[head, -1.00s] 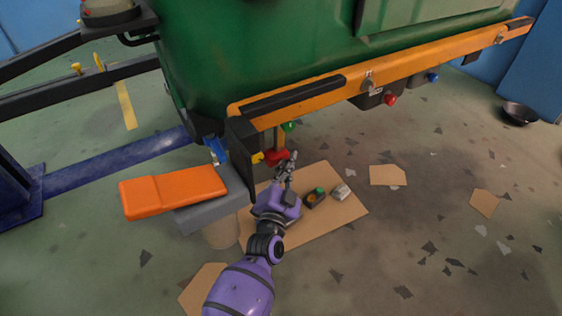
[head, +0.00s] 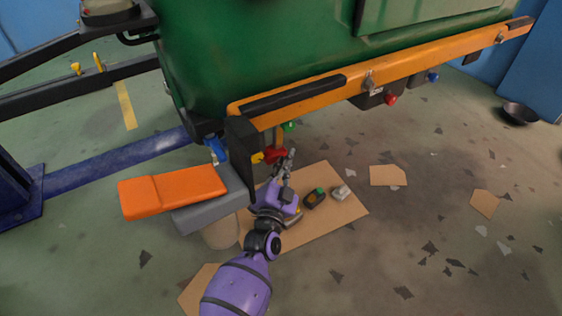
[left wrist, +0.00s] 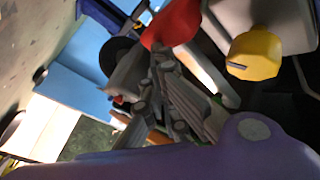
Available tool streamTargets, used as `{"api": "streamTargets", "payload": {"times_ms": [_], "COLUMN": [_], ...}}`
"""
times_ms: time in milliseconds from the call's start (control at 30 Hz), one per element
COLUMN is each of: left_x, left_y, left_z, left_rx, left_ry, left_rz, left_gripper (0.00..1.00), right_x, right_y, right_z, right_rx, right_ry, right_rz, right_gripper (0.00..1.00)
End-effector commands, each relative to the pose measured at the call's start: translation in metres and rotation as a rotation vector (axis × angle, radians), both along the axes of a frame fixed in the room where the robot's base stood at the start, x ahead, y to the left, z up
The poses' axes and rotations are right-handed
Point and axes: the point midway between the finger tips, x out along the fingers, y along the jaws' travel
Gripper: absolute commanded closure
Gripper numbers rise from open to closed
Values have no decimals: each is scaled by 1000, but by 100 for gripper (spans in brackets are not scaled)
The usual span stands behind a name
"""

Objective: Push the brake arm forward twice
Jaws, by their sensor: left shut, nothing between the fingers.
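Under the orange beam of the green vehicle, a red knob (head: 275,156), a yellow knob (head: 257,158) and a green knob (head: 288,126) sit close together behind a black plate. Which one belongs to the brake arm cannot be told. My left gripper (head: 291,153) is shut and empty, just right of the red knob. In the left wrist view the fingers (left wrist: 160,68) point up just below the red knob (left wrist: 172,24), and the yellow knob (left wrist: 254,55) is to the right. Whether the fingers touch the red knob is unclear. My right gripper is out of view.
An orange block (head: 172,191) on a grey step (head: 208,212) lies left of my left arm. A cardboard sheet (head: 325,225) with small items lies on the floor below. The orange beam (head: 420,67) overhangs the gripper.

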Motion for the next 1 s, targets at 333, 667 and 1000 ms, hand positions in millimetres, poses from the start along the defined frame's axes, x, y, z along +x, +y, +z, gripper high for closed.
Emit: {"api": "streamTargets", "payload": {"times_ms": [333, 667, 1000], "left_x": [4, 7, 11], "left_y": [3, 5, 7], "left_z": [1, 1, 1], "left_rx": [1, 2, 1], "left_ry": [-2, -2, -2], "left_rz": [0, 0, 0], "left_gripper": [100, 100, 100], "right_x": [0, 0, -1], "right_y": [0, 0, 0], "right_z": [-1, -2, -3], "right_rx": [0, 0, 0], "right_ry": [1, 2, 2], "right_rz": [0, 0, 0], "right_gripper": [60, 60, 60]}}
